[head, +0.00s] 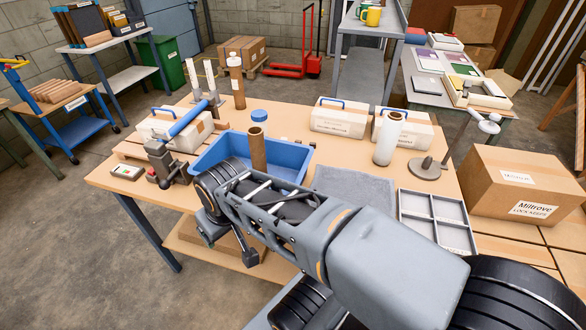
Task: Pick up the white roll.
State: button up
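The white roll (388,138) stands upright on the right half of the workbench (285,122), with a brown core end showing at its top. It is in front of a white case and nothing touches it visibly. My gripper (231,245) hangs at the front left of the bench, near the front edge, well left of and nearer than the white roll. Its two dark fingers look spread apart with nothing between them. My arm crosses the lower middle and hides part of the bench front.
White cases (340,118) stand behind the white roll. A grey mat (350,186), a compartment tray (437,222), a lamp-like stand (428,168) and a cardboard box (520,190) are nearby.

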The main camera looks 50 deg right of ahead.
aim_at(393, 123)
jog(key=z, duration=2.3)
jog(key=k, duration=1.25)
jog(key=u, duration=0.75)
jog(key=i, duration=1.15)
jog(key=z, duration=0.25)
